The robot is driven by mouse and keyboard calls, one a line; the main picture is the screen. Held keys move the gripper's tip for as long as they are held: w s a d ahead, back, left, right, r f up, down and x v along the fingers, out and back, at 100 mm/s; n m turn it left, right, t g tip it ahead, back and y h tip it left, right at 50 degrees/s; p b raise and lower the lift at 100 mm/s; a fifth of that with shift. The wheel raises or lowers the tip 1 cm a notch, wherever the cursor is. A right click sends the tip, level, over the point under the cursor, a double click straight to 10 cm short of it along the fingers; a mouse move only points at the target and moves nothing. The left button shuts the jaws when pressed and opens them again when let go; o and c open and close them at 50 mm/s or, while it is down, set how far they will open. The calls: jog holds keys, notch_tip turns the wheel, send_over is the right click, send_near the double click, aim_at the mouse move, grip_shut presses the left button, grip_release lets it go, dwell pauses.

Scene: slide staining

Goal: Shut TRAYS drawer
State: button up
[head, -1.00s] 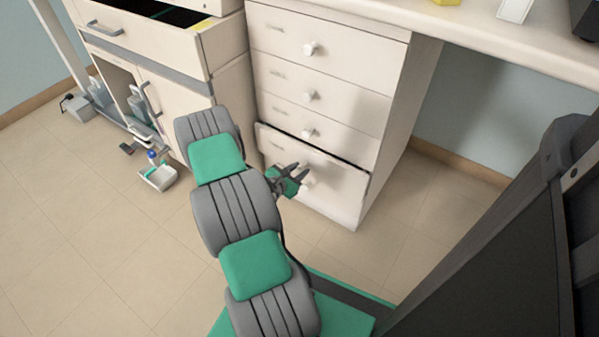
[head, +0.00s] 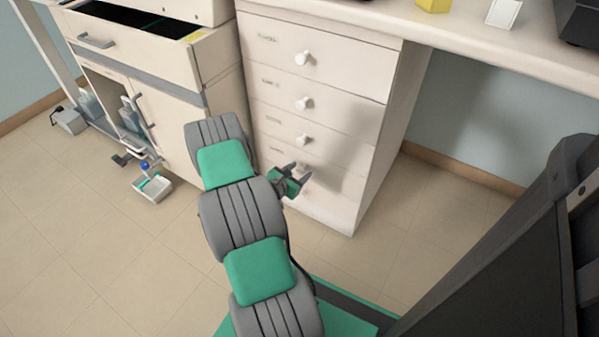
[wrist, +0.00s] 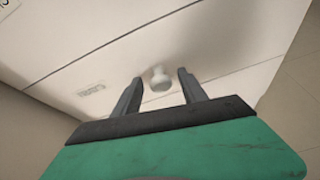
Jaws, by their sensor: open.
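The bottom drawer (head: 335,205) of the white drawer unit appears flush with the fronts above it, with no dark gap along its top edge. Its label (wrist: 91,89) shows in the wrist view but is too small to read. Its round white knob (wrist: 160,79) stands between the two fingers of my gripper (head: 301,173). In the wrist view my gripper (wrist: 159,83) is open, one finger on each side of the knob, with space between. In the head view my gripper partly hides the drawer front and knob.
Several drawers with knobs (head: 303,58) sit above it, looking closed. A cabinet at left has an open top drawer (head: 140,45). A small tray with a blue-topped item (head: 152,187) is on the floor. The floor at lower left (head: 90,250) is clear.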

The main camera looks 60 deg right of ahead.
jog(key=p+v, duration=0.2)
jog(key=v, duration=0.6)
jog(key=shift+p, duration=0.4)
jog(key=shift+d, duration=0.1)
jog(key=w+a+r+m+t+y+p, duration=0.15)
jog(key=w+a+r+m+p, duration=0.35)
jog(key=r, duration=0.6)
jog(key=w+a+r+m+y+p, duration=0.3)
jog(key=a+r+p, duration=0.3)
jog(key=r+p, duration=0.3)
jog(key=w+a+r+m+t+y+p, duration=0.15)
jog(key=w+a+r+m+p, duration=0.35)
jog(key=r, duration=0.7)
jog(key=s+a+r+m+y+p, duration=0.1)
jog(key=s+a+r+y+p, duration=0.2)
jog(key=a+r+p, duration=0.4)
jog(key=s+a+r+m+t+y+p, duration=0.1)
jog(key=s+a+r+y+p, duration=0.3)
jog(key=a+r, duration=1.6)
jog(key=a+p, duration=0.1)
jog(key=p, duration=0.3)
jog(key=shift+s+r+y, duration=0.2)
jog(key=shift+r+y, duration=0.1)
jog(key=shift+r, duration=0.1)
